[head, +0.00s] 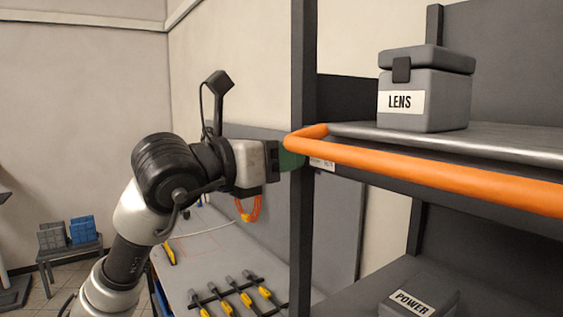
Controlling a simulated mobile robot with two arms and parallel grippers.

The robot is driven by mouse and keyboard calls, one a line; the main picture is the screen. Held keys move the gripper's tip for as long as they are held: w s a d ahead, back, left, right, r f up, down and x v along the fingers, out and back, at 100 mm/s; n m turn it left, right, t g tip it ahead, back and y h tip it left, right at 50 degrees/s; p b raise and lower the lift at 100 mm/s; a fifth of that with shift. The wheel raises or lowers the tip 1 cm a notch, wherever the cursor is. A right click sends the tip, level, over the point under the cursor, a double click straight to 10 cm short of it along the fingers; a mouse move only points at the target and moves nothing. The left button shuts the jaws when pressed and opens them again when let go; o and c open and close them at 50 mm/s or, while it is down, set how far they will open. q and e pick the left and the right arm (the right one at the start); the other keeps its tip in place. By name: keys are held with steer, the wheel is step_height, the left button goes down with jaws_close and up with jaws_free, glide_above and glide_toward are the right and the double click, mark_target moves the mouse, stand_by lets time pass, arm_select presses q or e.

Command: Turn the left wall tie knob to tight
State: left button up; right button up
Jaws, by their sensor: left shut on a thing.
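My left gripper (278,161) comes in from the left and reaches the dark upright post of the shelf rack. A small white label (322,163) sits just right of the post, too small to read, so I cannot tell the knob's setting. My right gripper is not in view.
An orange-covered rail (430,175) runs along the shelf front, close to my left gripper. A grey LENS case (425,88) stands on the upper shelf, a POWER case (420,300) below. Behind, a workbench (215,262) holds several yellow-and-black clamps. Blue and grey bins (82,230) stand far left.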

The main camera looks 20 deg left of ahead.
arm_select(q)
steer(key=m+b, duration=0.3)
steer(key=shift+a+f, duration=0.1)
steer(key=shift+f, duration=0.1)
steer(key=m+b, duration=0.3)
steer(key=m, duration=0.2)
steer(key=shift+w+r+b, duration=0.1)
steer(key=shift+b, duration=0.3)
steer(key=m+b, duration=0.1)
steer(key=m, duration=0.3)
steer(key=shift+r+m+h+b, duration=0.1)
steer(key=shift+m+h+b, duration=0.25)
steer(key=shift+m+h, duration=0.05)
steer(key=m, duration=0.4)
steer(key=shift+b, duration=0.4)
steer(key=shift+r+m, duration=0.1)
steer(key=shift+m, duration=0.3)
steer(key=o, duration=0.9)
steer(key=shift+a, duration=0.1)
